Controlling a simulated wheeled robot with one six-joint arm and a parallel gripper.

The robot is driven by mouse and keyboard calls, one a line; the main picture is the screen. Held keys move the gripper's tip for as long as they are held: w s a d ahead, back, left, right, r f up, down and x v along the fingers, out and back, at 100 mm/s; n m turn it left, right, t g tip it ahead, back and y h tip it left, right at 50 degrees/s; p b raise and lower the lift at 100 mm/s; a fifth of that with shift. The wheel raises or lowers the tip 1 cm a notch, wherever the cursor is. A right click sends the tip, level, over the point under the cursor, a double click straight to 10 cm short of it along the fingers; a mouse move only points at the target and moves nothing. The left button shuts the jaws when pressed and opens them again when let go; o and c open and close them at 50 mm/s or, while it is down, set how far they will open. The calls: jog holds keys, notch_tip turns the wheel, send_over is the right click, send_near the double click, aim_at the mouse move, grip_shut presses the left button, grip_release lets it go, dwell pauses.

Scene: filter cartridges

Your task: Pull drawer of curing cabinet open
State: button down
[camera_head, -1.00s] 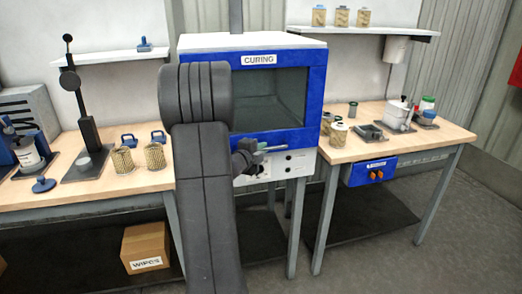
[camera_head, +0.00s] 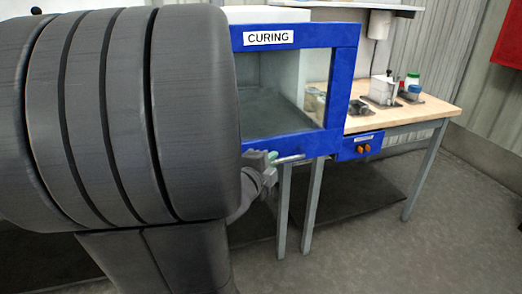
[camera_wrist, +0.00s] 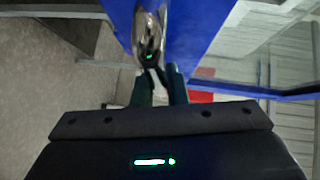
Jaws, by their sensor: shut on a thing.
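The curing cabinet's drawer has a blue front (camera_head: 344,85) with a window and a CURING label. It looks larger and stands out from the cabinet body. Bench things show through its glass. The metal bar handle (camera_head: 293,159) is at its lower edge. My gripper (camera_head: 270,160) is shut on the handle. In the wrist view, my gripper's fingers (camera_wrist: 160,84) close around the shiny handle (camera_wrist: 150,38), beside the blue front (camera_wrist: 195,25). My arm hides the left part of the cabinet and most of its body.
A wooden workbench (camera_head: 425,108) stands to the right, with a white container (camera_head: 383,89), a green-lidded jar (camera_head: 412,79) and a small grey tray (camera_head: 360,108). The floor at the front right is clear.

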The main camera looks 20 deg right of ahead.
jog(key=s, duration=0.7)
jog(key=shift+d+f, duration=0.1)
jog(key=c, duration=1.5)
grip_release()
jog(key=shift+o, duration=0.2)
